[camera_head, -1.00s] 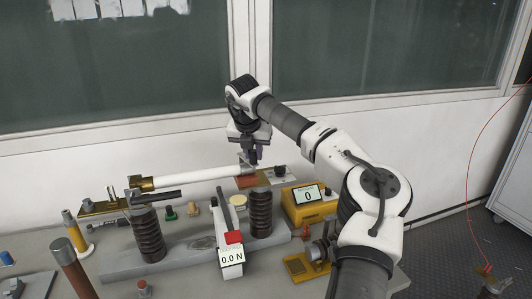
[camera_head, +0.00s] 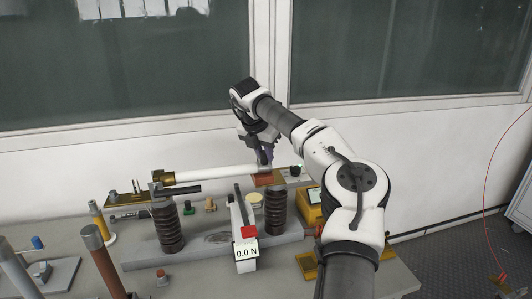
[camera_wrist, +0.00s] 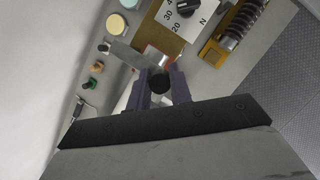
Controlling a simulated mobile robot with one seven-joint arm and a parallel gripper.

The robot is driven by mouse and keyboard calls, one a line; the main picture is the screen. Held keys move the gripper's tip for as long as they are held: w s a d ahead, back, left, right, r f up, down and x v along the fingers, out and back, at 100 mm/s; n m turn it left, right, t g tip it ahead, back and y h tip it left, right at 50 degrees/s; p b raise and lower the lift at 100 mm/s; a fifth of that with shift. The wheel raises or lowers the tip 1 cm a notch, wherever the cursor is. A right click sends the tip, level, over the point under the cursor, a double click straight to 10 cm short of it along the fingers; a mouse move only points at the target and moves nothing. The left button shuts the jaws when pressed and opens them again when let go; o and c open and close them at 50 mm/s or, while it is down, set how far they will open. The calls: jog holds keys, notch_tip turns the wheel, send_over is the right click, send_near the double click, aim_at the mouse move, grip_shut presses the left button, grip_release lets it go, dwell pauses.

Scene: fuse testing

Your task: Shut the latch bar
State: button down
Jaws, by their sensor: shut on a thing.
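My gripper (camera_head: 265,162) is at the right end of the white tube (camera_head: 215,174), above the copper-coloured block (camera_head: 268,179) on the right ribbed insulator (camera_head: 276,212). In the wrist view, the fingers (camera_wrist: 161,90) are shut on a black round knob (camera_wrist: 160,83). A flat grey metal bar (camera_wrist: 120,53) runs from beside the knob to the upper left; I take it for the latch bar. In the head view my gripper largely hides it, so I cannot tell its exact angle or whether it is seated.
The left ribbed insulator (camera_head: 167,226) carries the tube's brass end (camera_head: 163,178) and a dark handle (camera_head: 182,189). A force gauge (camera_head: 246,254) reading 0.0 N stands in front. A yellow meter (camera_head: 311,209) is to the right. Brown and yellow posts stand at the left.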

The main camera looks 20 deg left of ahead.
jog(key=c, duration=1.3)
grip_release()
jog(key=shift+o, duration=0.2)
jog(key=b+v, duration=0.1)
jog(key=v, duration=1.3)
jog(key=shift+a+f, duration=0.1)
